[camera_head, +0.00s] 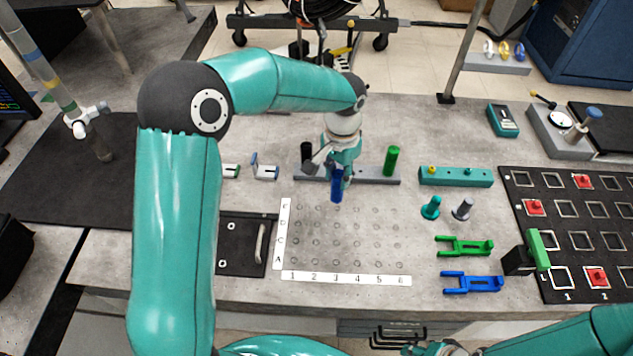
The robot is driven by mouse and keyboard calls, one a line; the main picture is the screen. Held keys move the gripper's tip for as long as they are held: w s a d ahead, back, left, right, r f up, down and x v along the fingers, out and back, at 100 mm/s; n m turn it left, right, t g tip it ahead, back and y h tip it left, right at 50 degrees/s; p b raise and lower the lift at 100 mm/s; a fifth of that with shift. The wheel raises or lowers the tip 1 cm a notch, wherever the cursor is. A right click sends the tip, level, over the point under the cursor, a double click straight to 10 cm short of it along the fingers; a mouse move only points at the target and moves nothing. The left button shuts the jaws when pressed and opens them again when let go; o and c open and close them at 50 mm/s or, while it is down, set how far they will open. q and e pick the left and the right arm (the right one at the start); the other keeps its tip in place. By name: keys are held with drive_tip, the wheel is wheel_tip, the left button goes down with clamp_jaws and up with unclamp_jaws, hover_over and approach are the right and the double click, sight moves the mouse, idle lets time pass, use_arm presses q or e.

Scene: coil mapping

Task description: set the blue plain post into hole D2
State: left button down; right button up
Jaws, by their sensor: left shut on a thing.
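The blue plain post (337,189) hangs upright below my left gripper (339,170), which is shut on its upper part. The post is over the far edge of the grey hole board (370,236), near column 3. Its lower end seems to be above the surface; I cannot tell how high. The board has a letter strip (281,235) on its left and a number strip (346,279) along its front. Hole D2 lies in column 2, left of the post; the small letters are hard to read. My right gripper (432,349) is at the bottom edge, partly cut off.
Behind the board, a grey rack (372,180) holds a green post (391,160) and a black post (307,152). To the right are a teal post (431,208), a grey post (463,209), a green fork (465,246) and a blue fork (472,283). The board's surface is clear.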

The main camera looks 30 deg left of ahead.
use_arm(q)
drive_tip(key=s+a+r+m+b, duration=0.25)
drive_tip(key=s+m, duration=0.35)
drive_tip(key=m, duration=0.4)
wheel_tip(320, 180, down, 4)
drive_tip(key=b, duration=0.4)
drive_tip(key=shift+w+d+f, duration=0.1)
drive_tip(key=shift+w+f, duration=0.05)
drive_tip(key=shift+f, duration=0.1)
drive_tip(key=shift+f, duration=0.15)
drive_tip(key=shift+f+b, duration=0.8)
drive_tip(key=shift+f, duration=0.15)
drive_tip(key=shift+f+b, duration=0.3)
drive_tip(key=shift+f, duration=0.2)
idle(0.5)
